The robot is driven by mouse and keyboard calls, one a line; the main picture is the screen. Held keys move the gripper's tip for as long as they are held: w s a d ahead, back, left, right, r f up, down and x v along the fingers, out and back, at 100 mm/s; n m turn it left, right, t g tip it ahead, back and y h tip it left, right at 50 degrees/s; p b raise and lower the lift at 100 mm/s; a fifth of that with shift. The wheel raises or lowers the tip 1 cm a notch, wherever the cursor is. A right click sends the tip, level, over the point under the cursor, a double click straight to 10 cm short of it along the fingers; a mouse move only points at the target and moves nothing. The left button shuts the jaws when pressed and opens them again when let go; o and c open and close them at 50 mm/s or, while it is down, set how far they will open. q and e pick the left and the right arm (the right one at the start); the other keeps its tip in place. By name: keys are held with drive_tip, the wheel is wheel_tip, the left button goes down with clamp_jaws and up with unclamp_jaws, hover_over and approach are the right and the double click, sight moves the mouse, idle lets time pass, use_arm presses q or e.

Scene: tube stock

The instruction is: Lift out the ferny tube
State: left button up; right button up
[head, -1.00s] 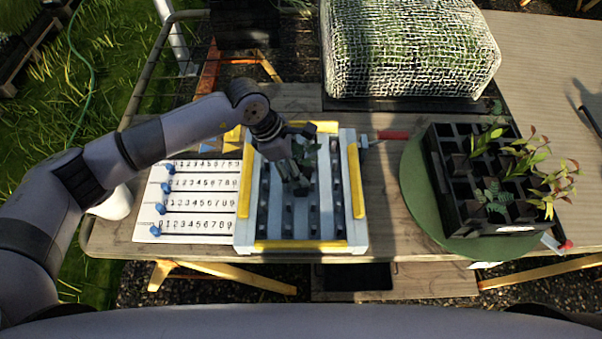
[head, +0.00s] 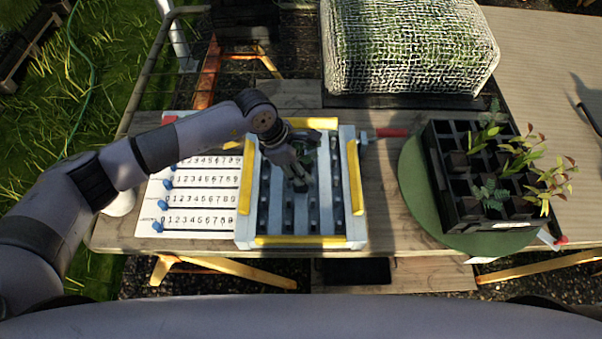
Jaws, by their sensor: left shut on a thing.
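My left gripper (head: 299,180) reaches over the grey slatted frame with yellow edges (head: 357,230). It is shut on a dark tube with small dark green leaves (head: 309,160), mostly hidden by the gripper and shadow; its leaf kind is hard to tell. The black cell tray (head: 452,205) on the right holds several planted tubes. A ferny, blue-green plant (head: 490,193) is in its front part, and a similar one (head: 494,106) shows at its back. Reddish-leaved plants (head: 555,178) stand at its right side. My right gripper is not in view.
The black tray sits on a round green turntable (head: 412,190). A white board with number rows and blue sliders (head: 195,222) lies left of the frame. A mesh-covered block (head: 410,50) stands behind. A red handle (head: 392,132) sticks out right of the frame.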

use_arm(q)
drive_tip(key=c, duration=0.6)
drive_tip(key=shift+o, duration=0.2)
